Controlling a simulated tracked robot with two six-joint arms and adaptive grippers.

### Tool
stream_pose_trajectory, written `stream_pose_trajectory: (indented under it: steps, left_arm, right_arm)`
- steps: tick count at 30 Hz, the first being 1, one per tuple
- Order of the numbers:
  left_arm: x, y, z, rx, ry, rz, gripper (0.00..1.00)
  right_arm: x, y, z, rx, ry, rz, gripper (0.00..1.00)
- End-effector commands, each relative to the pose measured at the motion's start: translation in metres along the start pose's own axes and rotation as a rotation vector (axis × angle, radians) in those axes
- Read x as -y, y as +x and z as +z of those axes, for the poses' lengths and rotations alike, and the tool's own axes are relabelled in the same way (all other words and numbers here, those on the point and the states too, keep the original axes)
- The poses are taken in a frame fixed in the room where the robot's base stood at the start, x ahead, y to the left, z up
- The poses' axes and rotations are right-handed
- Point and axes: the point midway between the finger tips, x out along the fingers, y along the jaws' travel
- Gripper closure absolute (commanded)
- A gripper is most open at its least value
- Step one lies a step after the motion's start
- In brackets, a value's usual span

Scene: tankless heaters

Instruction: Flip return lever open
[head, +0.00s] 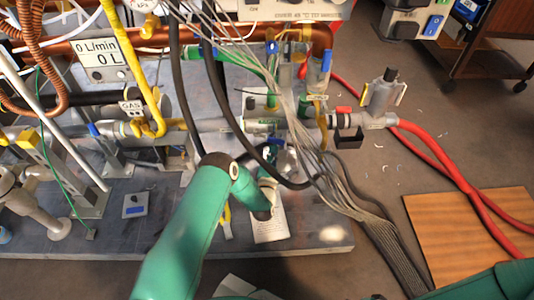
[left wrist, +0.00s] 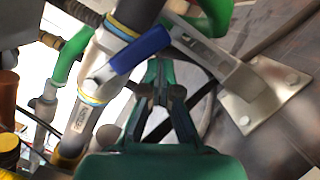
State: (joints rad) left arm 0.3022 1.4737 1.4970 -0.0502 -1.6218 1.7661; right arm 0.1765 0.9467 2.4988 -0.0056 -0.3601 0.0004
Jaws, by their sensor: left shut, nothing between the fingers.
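A blue lever (left wrist: 138,51) sits on a grey metal valve pipe with yellow and blue rings in the left wrist view. A small label (left wrist: 80,118) is on that pipe, too small to read surely. My left gripper (left wrist: 160,68) is shut and empty, its green fingertips close beside the lever's end; I cannot tell whether they touch. In the head view my left gripper (head: 274,152) is low among the pipes at the middle, partly hidden by hanging cables. My right gripper is not in view.
A grey bundle of cables (head: 340,190) and black hoses (head: 218,100) hang in front of the pipes. A metal bracket (left wrist: 232,85) stands right of the lever. Red hoses (head: 440,150) run over the floor at right. A wooden board (head: 465,235) lies there.

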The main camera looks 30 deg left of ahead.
Motion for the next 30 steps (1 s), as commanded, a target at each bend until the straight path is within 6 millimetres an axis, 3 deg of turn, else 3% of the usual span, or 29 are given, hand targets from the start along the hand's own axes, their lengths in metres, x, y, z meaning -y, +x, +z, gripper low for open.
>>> stream_pose_trajectory:
  steps: [13,30]
  left_arm:
    - [-0.013,0.007,0.026,0.004,0.001,0.003,1.0]
    - [-0.017,0.009,0.032,0.003,0.001,0.003,1.0]
  right_arm:
    - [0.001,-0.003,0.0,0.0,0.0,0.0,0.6]
    - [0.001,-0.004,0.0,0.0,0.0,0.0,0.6]
